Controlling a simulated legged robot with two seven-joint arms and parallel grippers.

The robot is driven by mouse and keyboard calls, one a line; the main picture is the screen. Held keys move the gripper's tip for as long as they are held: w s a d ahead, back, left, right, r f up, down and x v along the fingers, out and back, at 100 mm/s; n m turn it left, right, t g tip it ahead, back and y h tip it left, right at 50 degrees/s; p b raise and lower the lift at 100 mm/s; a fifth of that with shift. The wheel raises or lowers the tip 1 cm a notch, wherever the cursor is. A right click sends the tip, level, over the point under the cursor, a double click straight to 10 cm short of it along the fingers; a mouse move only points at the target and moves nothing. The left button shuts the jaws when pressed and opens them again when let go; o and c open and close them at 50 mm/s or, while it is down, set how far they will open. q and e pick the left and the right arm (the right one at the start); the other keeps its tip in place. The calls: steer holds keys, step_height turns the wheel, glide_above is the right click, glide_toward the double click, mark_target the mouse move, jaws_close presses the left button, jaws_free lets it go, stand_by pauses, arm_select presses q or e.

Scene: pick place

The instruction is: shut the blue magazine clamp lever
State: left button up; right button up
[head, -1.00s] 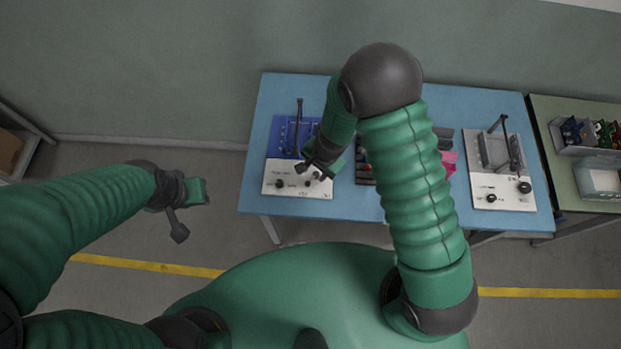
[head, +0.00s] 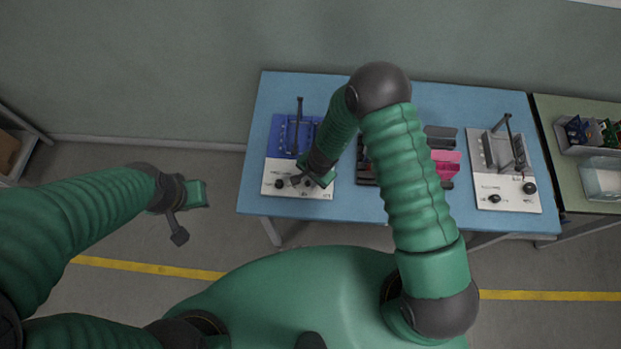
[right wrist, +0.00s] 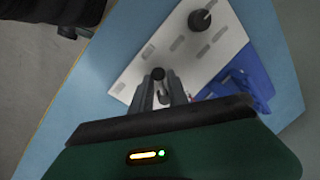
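The blue magazine (head: 282,137) stands at the left of the blue table, with a white panel (head: 283,167) in front of it. A dark lever (head: 299,112) sticks up at the magazine's back in the head view. My right gripper (head: 303,181) is low over the white panel, in front of the magazine. In the right wrist view its fingers (right wrist: 162,84) are close together, with a round black knob (right wrist: 158,73) at their tips. I cannot tell whether they grip it. The blue magazine (right wrist: 245,88) lies to their right. My left gripper (head: 188,210) hangs off the table at the left.
A second knob (right wrist: 200,20) is on the panel. Dark and pink bins (head: 447,158) stand mid-table, partly behind my right arm. A grey fixture (head: 502,150) with a white panel is at the right. A green table (head: 570,100) with bins adjoins. The table's front left edge is clear.

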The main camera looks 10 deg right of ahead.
jaws_close()
steer(key=shift+w+m, duration=0.1)
steer(key=shift+m, duration=0.3)
steer(key=o, duration=0.6)
jaws_free()
steer(key=shift+a, duration=0.1)
step_height(320, 180, up, 16)
steer(key=s+d+p, duration=0.2)
steer(key=p, duration=0.2)
steer(key=shift+s+r, duration=0.25)
